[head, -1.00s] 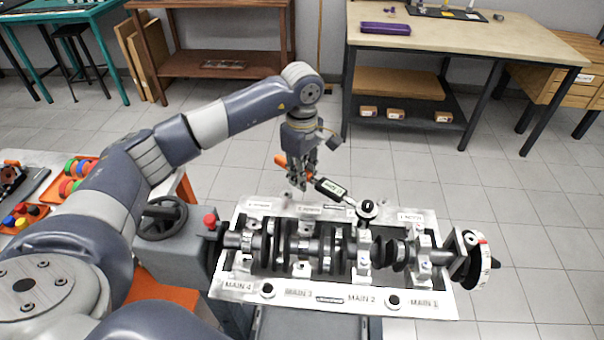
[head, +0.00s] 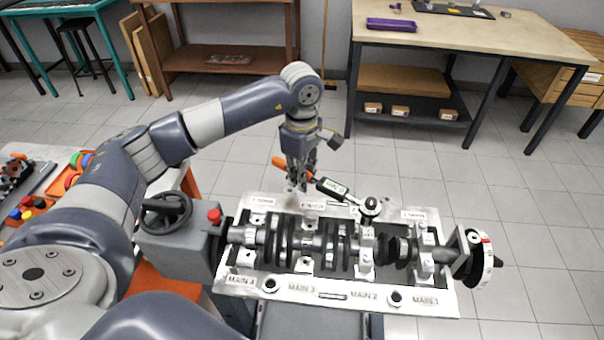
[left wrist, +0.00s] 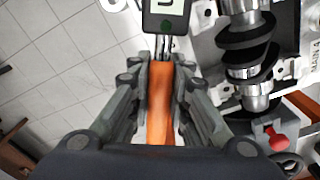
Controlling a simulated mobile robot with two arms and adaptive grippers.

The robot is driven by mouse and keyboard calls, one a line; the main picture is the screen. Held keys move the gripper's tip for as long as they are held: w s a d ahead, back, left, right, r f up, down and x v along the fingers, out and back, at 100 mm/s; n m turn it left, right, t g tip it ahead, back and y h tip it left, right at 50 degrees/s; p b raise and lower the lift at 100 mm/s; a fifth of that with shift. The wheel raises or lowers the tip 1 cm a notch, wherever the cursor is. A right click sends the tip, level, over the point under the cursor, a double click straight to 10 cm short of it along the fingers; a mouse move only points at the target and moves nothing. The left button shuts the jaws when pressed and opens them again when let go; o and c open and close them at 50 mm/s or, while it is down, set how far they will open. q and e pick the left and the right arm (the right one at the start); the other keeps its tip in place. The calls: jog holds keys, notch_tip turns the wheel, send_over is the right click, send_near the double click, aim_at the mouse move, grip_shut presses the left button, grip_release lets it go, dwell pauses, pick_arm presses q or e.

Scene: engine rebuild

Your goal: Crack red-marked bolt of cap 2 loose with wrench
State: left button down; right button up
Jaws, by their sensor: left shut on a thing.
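The wrench has an orange handle (head: 280,162), a dark body with a lit display (head: 333,187) and a round ratchet head (head: 371,207). My left gripper (head: 299,178) is shut on the handle beyond the engine's far edge. In the left wrist view the orange handle (left wrist: 160,100) lies between the fingers, with the display housing (left wrist: 165,18) ahead. My right gripper is out of view.
The crankshaft (head: 310,243) lies in the engine block (head: 240,285) on a stand, with a handwheel (head: 165,212) and red knob (head: 214,215) at its left. A parts table (head: 45,155) is at far left. Floor beyond the block is clear.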

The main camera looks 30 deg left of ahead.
pick_arm(q)
jog(key=shift+s, duration=0.1)
jog(key=shift+s+n, duration=0.6)
jog(key=shift+s, duration=0.15)
jog(key=shift+s, duration=0.1)
jog(key=shift+s+n, duration=0.5)
jog(key=shift+s, duration=0.3)
jog(key=shift+s, duration=0.15)
jog(key=shift+s+d+n+p, duration=0.15)
jog(key=shift+s+n+p, duration=0.2)
jog(key=shift+s+n, duration=0.35)
dwell(0.4)
jog(key=shift+s+d+n, duration=0.25)
jog(key=shift+s+n, duration=0.25)
jog(key=shift+s, duration=0.3)
